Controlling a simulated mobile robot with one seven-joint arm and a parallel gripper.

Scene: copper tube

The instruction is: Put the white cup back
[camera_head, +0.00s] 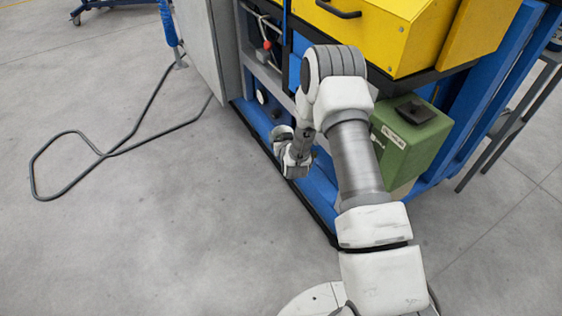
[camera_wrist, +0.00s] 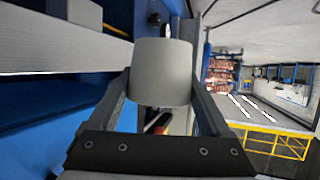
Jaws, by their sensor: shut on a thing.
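The white cup (camera_wrist: 161,72) shows in the wrist view as a plain light-grey cylinder between the two fingers. My gripper (camera_wrist: 160,86) is shut on it, with one finger on each side. In the head view my gripper (camera_head: 287,148) is low beside the blue base of the machine, left of my arm. A small pale rounded shape at its tip there may be the cup, but it is too small to tell. The inside of the cup is not visible.
The blue and yellow machine (camera_head: 400,35) stands close to my arm. A green box (camera_head: 410,145) sits on its right side. A grey cable (camera_head: 100,155) lies on the floor at left. The grey floor (camera_head: 150,245) in front is clear.

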